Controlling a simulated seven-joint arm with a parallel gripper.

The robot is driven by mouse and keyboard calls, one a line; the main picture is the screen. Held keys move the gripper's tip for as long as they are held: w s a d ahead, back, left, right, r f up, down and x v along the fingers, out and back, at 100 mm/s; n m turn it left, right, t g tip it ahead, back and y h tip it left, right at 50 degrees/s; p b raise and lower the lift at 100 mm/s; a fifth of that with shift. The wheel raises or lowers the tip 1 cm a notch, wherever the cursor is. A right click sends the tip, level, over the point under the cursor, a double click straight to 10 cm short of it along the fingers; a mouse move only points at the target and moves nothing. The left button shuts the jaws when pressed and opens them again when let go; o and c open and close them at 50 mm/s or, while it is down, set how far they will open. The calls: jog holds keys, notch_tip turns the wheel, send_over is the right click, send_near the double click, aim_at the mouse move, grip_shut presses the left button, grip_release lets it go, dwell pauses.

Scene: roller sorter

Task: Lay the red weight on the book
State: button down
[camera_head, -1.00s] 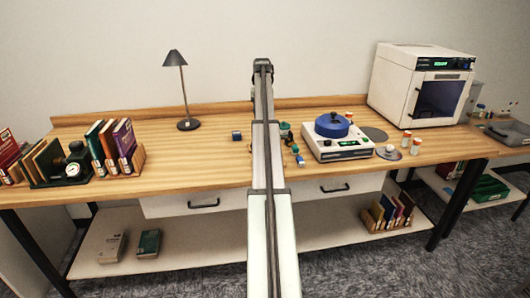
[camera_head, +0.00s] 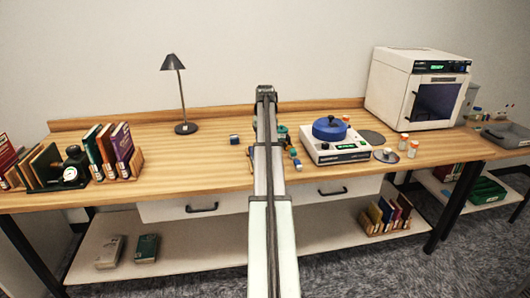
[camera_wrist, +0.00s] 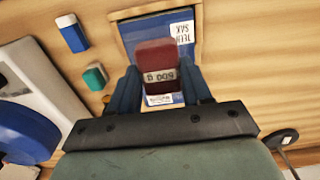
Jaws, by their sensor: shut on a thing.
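The red weight (camera_wrist: 156,62), a small dark red block with a pale band marked with digits and a "g", is between the two blue fingers of my gripper (camera_wrist: 160,78) in the wrist view. My gripper is shut on it. The book (camera_wrist: 145,27), blue with a brown edge and white labels, lies flat on the wooden table below and behind the weight. The weight overlaps the book in this view; whether it touches the cover I cannot tell. In the head view my arm hides the book, the weight and the fingers.
A blue-and-white block (camera_wrist: 72,34) and a teal block (camera_wrist: 95,76) lie left of the book. A white device with a blue top (camera_head: 331,128) stands right of my arm. A black lamp (camera_head: 185,128) stands left, near small book racks (camera_head: 136,164). The table between is mostly clear.

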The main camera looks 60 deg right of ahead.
jog(key=shift+f, duration=2.4)
jog(key=shift+f, duration=0.15)
jog(key=shift+c, duration=2.4)
grip_release()
notch_tip(320, 180, up, 12)
jog(key=shift+r, duration=0.15)
